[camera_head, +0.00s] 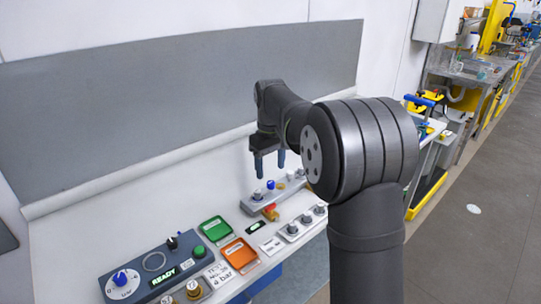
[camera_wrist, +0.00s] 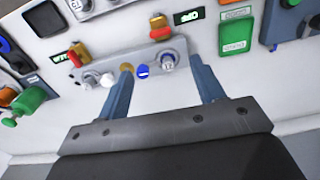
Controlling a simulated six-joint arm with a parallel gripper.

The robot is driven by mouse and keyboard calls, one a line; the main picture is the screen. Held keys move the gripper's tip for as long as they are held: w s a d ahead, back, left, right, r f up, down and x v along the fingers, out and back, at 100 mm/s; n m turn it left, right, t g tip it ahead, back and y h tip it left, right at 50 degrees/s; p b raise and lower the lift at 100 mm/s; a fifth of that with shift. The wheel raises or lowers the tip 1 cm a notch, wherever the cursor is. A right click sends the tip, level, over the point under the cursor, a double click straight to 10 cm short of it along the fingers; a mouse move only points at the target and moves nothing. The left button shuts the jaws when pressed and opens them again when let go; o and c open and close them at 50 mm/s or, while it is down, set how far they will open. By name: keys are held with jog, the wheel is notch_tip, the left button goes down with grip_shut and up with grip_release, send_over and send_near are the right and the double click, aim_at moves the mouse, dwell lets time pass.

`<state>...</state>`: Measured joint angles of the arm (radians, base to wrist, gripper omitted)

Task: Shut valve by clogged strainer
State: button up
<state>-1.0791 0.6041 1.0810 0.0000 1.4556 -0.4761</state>
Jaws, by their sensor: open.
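My gripper (camera_head: 269,168) is open and empty, its two fingers pointing down above a narrow grey panel (camera_head: 249,207) at the back of the bench. That panel carries a blue knob (camera_head: 271,184), a pale knob (camera_head: 258,195) and brass-coloured parts (camera_head: 281,186). In the wrist view the open gripper (camera_wrist: 160,66) has the panel beyond its fingertips, with the blue knob (camera_wrist: 142,70) and a brass disc (camera_wrist: 126,68) between them in the picture. Which part is the valve or the strainer I cannot tell; the labels are too small.
A red-and-yellow part (camera_head: 270,212) stands in front of the panel. A grey knob block (camera_head: 303,224) lies right. A grey board (camera_head: 190,95) rises behind.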

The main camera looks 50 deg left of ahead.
aim_at(270, 205)
notch_tip(270, 205, up, 3)
jog(key=shift+r, duration=0.2)
dwell(0.5)
notch_tip(270, 205, down, 18)
jog(key=shift+r, duration=0.25)
dwell(0.4)
